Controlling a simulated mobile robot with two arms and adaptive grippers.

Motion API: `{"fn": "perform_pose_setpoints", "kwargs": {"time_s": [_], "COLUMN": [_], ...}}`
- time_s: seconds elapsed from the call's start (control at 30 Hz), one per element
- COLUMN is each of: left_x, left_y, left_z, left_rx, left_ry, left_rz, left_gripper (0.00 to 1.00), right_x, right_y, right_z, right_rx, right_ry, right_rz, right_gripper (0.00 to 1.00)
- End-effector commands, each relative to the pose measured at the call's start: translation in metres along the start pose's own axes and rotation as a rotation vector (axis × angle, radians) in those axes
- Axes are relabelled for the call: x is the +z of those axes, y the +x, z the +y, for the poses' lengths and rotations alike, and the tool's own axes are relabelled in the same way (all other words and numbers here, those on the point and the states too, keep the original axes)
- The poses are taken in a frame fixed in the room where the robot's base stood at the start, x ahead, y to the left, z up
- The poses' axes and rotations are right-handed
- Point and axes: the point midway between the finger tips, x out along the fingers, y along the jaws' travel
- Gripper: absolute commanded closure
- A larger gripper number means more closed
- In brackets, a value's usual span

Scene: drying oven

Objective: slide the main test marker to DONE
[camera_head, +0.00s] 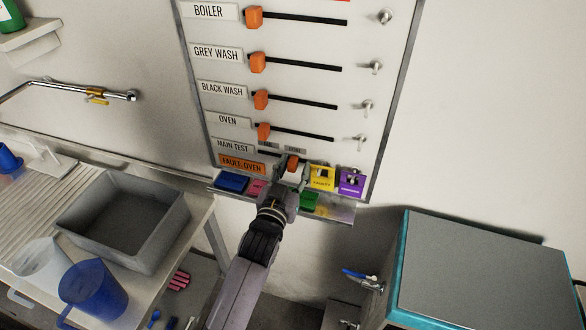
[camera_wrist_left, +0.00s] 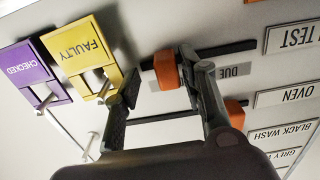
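The main test marker (camera_head: 292,163) is an orange slider on the lowest slot of the white board. In the left wrist view, turned upside down, the marker (camera_wrist_left: 166,70) sits toward the slot end away from the DUE label (camera_wrist_left: 232,70). The DONE label is mostly covered and I cannot read it. My left gripper (camera_wrist_left: 160,72) is open, its fingers on either side of the marker. One finger is against or very near the DUE side of the marker; a gap shows on the other side. My right gripper is not in view.
The oven slider (camera_wrist_left: 235,113) is just beside the finger. Yellow FAULTY (camera_head: 322,178) and purple CHECKED (camera_head: 350,181) tags hang to the right of the gripper. A grey basin (camera_head: 85,235) and a blue jug (camera_head: 92,290) stand at the left.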

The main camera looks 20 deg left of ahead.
Motion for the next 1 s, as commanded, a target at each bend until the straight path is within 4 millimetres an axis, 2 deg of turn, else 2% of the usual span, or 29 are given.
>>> {"fn": "perform_pose_setpoints", "kwargs": {"time_s": [0.13, 0.27, 0.37, 0.8, 1.0], "left_x": [-0.001, 0.000, 0.000, 0.001, 0.001], "left_y": [0.000, -0.003, -0.013, -0.095, -0.115], "left_z": [-0.001, -0.001, -0.001, -0.001, -0.001], "left_rx": [-0.002, -0.002, -0.002, -0.001, 0.000], "left_ry": [0.002, 0.002, 0.001, 0.000, 0.000], "left_rz": [0.001, 0.000, 0.000, -0.002, -0.001], "left_gripper": [0.62, 0.62, 0.62, 0.62, 0.62], "right_x": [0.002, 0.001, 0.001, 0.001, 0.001], "right_y": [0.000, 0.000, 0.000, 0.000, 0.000], "right_z": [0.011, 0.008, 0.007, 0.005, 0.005], "right_rx": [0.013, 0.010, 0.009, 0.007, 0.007], "right_ry": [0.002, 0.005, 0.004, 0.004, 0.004], "right_rz": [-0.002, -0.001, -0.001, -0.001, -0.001], "right_gripper": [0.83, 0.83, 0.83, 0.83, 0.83]}}
